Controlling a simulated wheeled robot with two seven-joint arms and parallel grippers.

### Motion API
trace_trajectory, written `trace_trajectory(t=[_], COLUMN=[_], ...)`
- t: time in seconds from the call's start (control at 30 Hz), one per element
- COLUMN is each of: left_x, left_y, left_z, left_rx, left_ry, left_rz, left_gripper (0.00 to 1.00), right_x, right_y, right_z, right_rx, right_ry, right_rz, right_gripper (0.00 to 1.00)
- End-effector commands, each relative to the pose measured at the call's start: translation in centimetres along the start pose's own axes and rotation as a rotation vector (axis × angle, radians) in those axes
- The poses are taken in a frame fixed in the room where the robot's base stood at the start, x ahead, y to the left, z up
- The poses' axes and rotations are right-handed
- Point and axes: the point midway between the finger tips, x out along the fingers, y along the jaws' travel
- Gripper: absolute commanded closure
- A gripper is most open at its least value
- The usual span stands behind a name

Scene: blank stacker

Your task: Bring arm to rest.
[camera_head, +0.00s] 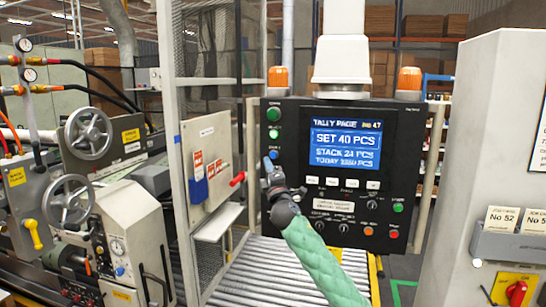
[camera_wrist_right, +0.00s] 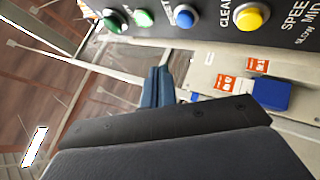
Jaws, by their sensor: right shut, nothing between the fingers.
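My right arm comes in from the bottom in a green sleeve. Its dark right gripper (camera_head: 268,167) is raised in front of the left edge of the black control panel (camera_head: 385,145), near the column of coloured buttons. In the right wrist view the blue-grey fingers (camera_wrist_right: 157,86) are together with nothing between them. The green, blue and yellow buttons, including the blue button (camera_wrist_right: 184,17), run along the top of that view, apart from the fingers in the picture. I cannot tell the gap in depth. My left gripper is not in view.
The panel's lit screen (camera_head: 346,146) reads "SET 40 PCS". A roller conveyor (camera_head: 245,275) runs below. Machinery with handwheels (camera_head: 88,132) is at far left, a grey cabinet (camera_head: 490,130) at right.

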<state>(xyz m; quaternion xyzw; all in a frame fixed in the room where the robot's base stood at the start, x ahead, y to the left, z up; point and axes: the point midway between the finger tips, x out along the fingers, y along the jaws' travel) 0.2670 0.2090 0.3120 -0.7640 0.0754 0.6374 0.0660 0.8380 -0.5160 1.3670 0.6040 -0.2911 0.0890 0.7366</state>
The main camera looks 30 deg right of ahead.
Motion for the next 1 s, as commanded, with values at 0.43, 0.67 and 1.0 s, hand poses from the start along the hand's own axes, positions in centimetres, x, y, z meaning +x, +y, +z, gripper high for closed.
trace_trajectory(t=[0.43,0.67,1.0], left_x=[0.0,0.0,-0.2], left_y=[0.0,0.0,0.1], left_z=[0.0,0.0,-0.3], left_rx=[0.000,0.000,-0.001], left_ry=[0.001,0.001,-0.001], left_rz=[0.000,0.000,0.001], left_gripper=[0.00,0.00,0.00], right_x=[0.0,-0.1,-6.3], right_y=[0.0,-0.3,-13.5], right_z=[0.0,-0.1,-3.1], right_rx=[0.000,0.003,0.163], right_ry=[0.000,0.000,-0.012], right_rz=[0.000,-0.005,-0.238], right_gripper=[1.00,1.00,1.00])
